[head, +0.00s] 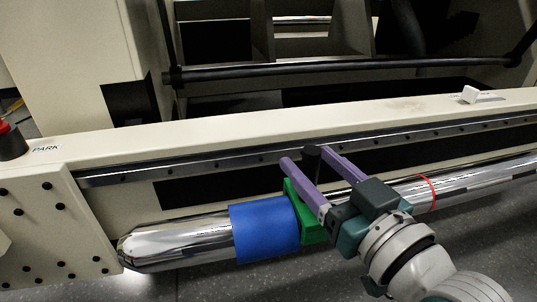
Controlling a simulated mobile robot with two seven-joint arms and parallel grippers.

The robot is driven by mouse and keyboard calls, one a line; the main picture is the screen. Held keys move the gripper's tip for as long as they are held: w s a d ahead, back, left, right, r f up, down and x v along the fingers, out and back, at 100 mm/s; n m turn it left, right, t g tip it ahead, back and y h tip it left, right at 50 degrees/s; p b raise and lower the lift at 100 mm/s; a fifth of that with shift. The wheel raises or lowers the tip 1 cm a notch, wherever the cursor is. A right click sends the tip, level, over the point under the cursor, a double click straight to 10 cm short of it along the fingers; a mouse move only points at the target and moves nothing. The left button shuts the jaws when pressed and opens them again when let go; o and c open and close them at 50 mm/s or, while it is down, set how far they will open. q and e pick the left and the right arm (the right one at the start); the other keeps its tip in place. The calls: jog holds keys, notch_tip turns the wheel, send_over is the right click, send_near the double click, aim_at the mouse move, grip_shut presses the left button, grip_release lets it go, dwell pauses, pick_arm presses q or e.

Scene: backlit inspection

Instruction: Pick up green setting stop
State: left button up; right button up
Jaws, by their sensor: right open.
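The green setting stop (310,232) sits on the shiny metal bar, against the right end of a blue sleeve (265,229). My right gripper (304,157) has two purple fingers spread apart, reaching up and left over the bar. Its left finger passes in front of the green stop and hides part of it. A dark knob-like piece (312,154) shows near the fingertips; I cannot tell whether it belongs to the stop or whether the fingers touch it. My left gripper is not in view.
The chrome bar (180,242) runs across the front, with a red ring (433,191) at right. Behind it is a cream beam (230,127) with a steel rail. A red-topped black knob (10,140) stands at left by a PARK label. A white switch (470,95) is at right.

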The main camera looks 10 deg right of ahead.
jog(key=x, duration=0.1)
jog(key=b+x, duration=0.1)
jog(key=x, duration=0.1)
jog(key=shift+w+a+f+b, duration=0.2)
jog(key=shift+w+a+b, duration=0.05)
jog(key=shift+a+b, duration=0.1)
jog(key=shift+w+r, duration=0.1)
jog(key=shift+w, duration=0.05)
jog(key=shift+d, duration=0.1)
jog(key=shift+c, duration=0.8)
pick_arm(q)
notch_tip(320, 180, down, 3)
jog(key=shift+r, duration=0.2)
pick_arm(e)
grip_shut()
